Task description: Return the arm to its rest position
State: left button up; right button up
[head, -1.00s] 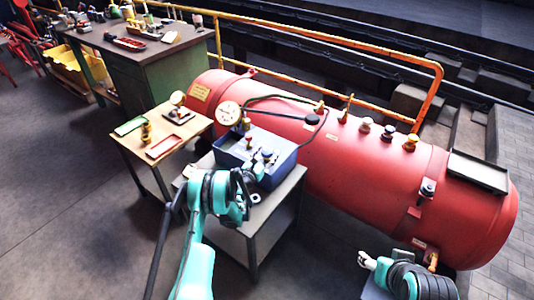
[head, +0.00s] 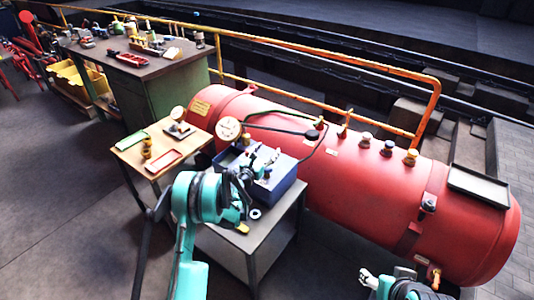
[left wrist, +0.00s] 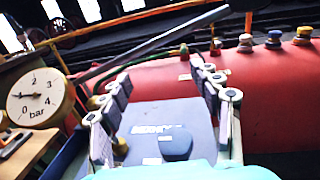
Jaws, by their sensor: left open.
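My left gripper (head: 264,160) is open and empty, held above the blue box (head: 284,183) on the small grey table. In the left wrist view, the two fingers of this gripper (left wrist: 163,88) stand wide apart, with the blue box (left wrist: 150,117) beyond them and nothing between them. My left arm hides part of the box and table in the head view. My right gripper (head: 367,277) is low at the right of the head view, in front of the red boiler (head: 330,170); its finger opening is too small to judge.
A pressure gauge (head: 228,128) stands behind the blue box; its dial (left wrist: 35,97) is close in the left wrist view. A wooden side table (head: 128,150) holds green and red trays. A green workbench (head: 150,85) and orange railing (head: 300,50) lie behind. The floor at left is clear.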

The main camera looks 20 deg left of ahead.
pick_arm(q)
jog(key=s+a+r+n+y, duration=0.1)
jog(key=s+r+n+y, duration=0.1)
jog(key=r+n, duration=0.4)
jog(key=s+a+r+n+y, duration=0.1)
jog(key=a+r+n+y, duration=0.15)
jog(key=r, duration=0.45)
jog(key=s+a+r+n+g+y, duration=0.15)
jog(key=s+r+n+y, duration=0.25)
jog(key=s+r+n, duration=0.65)
jog(key=s+d+f+n+g+h, duration=0.1)
jog(key=s+d+f+n+g, duration=0.2)
jog(key=s, duration=0.8)
jog(key=s+d+f+n+g+h, duration=0.2)
jog(key=s+d+f+n+g, duration=0.1)
jog(key=s+f+n, duration=0.4)
jog(key=s+d+f+n+g+h, duration=0.1)
jog(key=s+d+f+n+g, duration=0.2)
jog(key=s+n, duration=0.6)
jog(key=s+d+f, duration=0.2)
jog(key=s, duration=0.5)
jog(key=shift+f+h, duration=0.2)
jog(key=shift+h, duration=0.15)
